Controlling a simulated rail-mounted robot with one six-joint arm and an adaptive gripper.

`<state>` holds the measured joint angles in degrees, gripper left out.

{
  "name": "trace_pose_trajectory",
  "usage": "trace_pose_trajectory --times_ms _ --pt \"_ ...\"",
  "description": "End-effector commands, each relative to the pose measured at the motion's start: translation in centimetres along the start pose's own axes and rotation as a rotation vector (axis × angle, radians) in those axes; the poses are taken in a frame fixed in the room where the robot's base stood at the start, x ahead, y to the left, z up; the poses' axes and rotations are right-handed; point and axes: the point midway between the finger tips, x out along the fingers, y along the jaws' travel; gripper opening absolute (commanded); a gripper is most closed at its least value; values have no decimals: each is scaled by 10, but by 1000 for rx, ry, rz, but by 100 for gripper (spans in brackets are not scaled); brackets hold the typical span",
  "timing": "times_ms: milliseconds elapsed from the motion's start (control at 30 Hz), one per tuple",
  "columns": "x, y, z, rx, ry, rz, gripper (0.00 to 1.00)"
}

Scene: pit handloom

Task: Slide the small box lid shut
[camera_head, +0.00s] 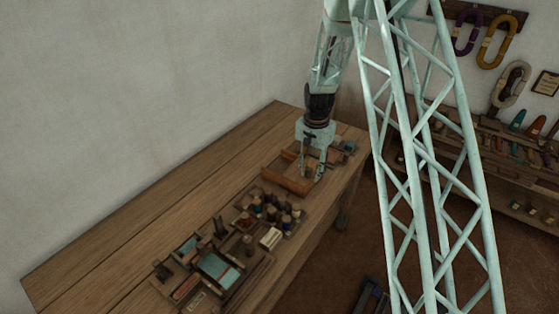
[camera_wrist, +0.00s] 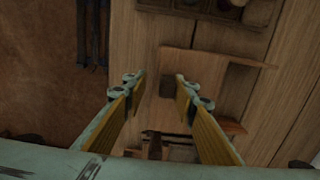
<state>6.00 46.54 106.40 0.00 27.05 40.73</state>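The small wooden box (camera_head: 287,183) sits toward the far end of the workbench in the head view. In the wrist view its wooden edge (camera_wrist: 222,57) runs across to the right of my fingers. A small dark block (camera_wrist: 166,86), perhaps a knob on the lid, shows between the fingertips. I cannot clearly tell the lid from the box floor. My gripper (camera_head: 313,177) points down over the box's right part. In the wrist view my gripper (camera_wrist: 158,84) is open, its two yellow-padded fingers apart on either side of the block. Contact with it is not visible.
The workbench (camera_head: 150,215) holds a tray of spools (camera_head: 268,212) and a divided tray (camera_head: 212,270) nearer the front. Small items (camera_head: 346,147) lie beyond the box. Bare wood lies along the wall side. A tool rack (camera_head: 520,140) stands at right.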

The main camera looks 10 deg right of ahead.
Motion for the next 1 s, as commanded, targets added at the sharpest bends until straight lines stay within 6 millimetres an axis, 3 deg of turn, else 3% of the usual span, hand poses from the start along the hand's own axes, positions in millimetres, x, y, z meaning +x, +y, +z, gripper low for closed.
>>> trace_pose_trajectory --times_ms 1000 --pt "-1 -8 0 0 0 0 28"
